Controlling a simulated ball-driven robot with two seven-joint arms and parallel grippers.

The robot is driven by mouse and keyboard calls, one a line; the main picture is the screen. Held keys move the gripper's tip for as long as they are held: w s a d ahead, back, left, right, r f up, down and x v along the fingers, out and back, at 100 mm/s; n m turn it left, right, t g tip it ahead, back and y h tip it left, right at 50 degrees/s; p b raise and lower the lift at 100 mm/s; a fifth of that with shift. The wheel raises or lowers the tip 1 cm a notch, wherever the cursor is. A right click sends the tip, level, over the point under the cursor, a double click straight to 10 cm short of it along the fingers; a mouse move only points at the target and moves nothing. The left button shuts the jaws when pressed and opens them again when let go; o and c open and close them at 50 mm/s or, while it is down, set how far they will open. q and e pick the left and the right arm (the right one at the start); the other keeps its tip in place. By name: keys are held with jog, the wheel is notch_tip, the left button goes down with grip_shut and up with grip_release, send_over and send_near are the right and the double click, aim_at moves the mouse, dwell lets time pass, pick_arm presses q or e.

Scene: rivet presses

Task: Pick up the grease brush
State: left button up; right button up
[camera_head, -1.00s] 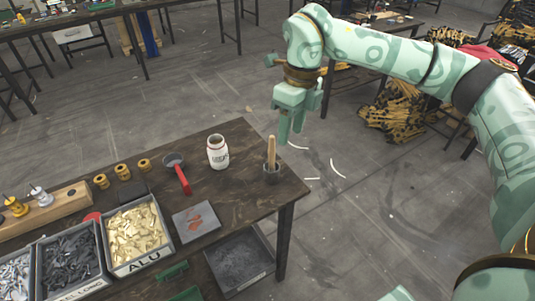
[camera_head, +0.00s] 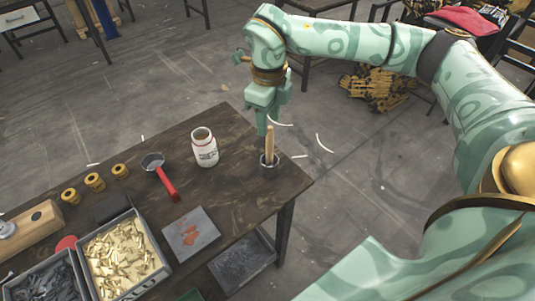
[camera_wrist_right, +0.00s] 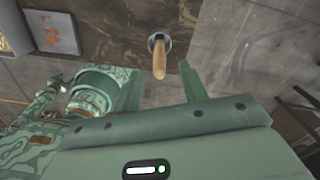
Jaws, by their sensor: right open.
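The grease brush (camera_head: 269,143) stands upright in a small grey cup (camera_head: 269,167) near the right corner of the dark wooden table, its wooden handle pointing up. My right gripper (camera_head: 266,125) is open and empty, just above and beside the top of the handle. In the right wrist view the brush handle (camera_wrist_right: 159,62) shows ahead of the gripper (camera_wrist_right: 160,85), between the lines of its two fingers. The brush's bristles are hidden inside the cup. My left gripper is out of view.
A white jar (camera_head: 204,148) stands left of the cup. A red-handled scoop (camera_head: 164,180), yellow spools (camera_head: 95,182), a grey plate (camera_head: 191,233) and a bin of brass pieces (camera_head: 122,256) lie farther left. The table's right edge is close to the cup.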

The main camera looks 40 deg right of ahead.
aim_at(268, 137)
notch_tip(268, 137, down, 2)
jog(key=shift+s+f, duration=0.1)
notch_tip(268, 137, down, 4)
jog(key=shift+a+f+b, duration=0.1)
jog(key=shift+f+b, duration=0.05)
jog(key=shift+b, duration=0.9)
grip_shut()
